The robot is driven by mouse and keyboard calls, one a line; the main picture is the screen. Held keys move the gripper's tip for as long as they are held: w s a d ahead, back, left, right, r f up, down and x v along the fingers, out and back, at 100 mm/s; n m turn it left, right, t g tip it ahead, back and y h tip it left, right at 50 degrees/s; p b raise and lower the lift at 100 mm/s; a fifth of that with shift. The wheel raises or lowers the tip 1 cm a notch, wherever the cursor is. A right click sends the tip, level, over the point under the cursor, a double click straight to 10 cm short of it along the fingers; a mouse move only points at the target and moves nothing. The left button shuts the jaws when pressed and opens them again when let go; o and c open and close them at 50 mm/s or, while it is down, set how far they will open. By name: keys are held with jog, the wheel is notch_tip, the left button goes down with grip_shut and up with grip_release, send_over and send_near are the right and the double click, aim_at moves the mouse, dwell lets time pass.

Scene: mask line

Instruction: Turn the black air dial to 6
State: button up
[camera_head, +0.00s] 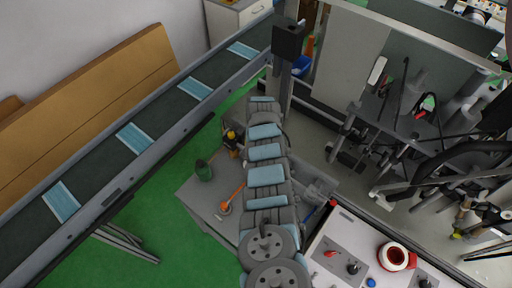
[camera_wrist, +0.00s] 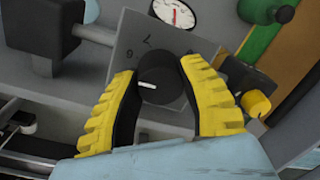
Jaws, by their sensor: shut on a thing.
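In the wrist view the black air dial (camera_wrist: 161,84) sits on a grey panel plate (camera_wrist: 160,38). A white pointer line on the dial points to the left. A numeral that looks like a 6 or 9 shows left of the dial, and another mark shows above it; neither reads clearly. My gripper (camera_wrist: 160,72) has its two yellow ridged fingers on the left and right sides of the dial and is shut on it. The left finger hides part of the plate. In the head view I cannot make out the dial.
A round white gauge (camera_wrist: 174,13) is above the plate. A green bottle (camera_wrist: 267,8) and a yellow knob (camera_wrist: 256,103) are to the right. In the head view a conveyor (camera_head: 108,165) with blue masks runs along the left, and a control panel (camera_head: 352,258) is at lower right.

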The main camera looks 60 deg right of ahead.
jog(key=shift+m, duration=1.1)
jog(key=o, duration=1.2)
jog(key=shift+a, duration=0.1)
jog(key=shift+o, duration=0.2)
jog(key=shift+r, duration=0.1)
notch_tip(320, 180, up, 12)
jog(key=shift+s, duration=0.3)
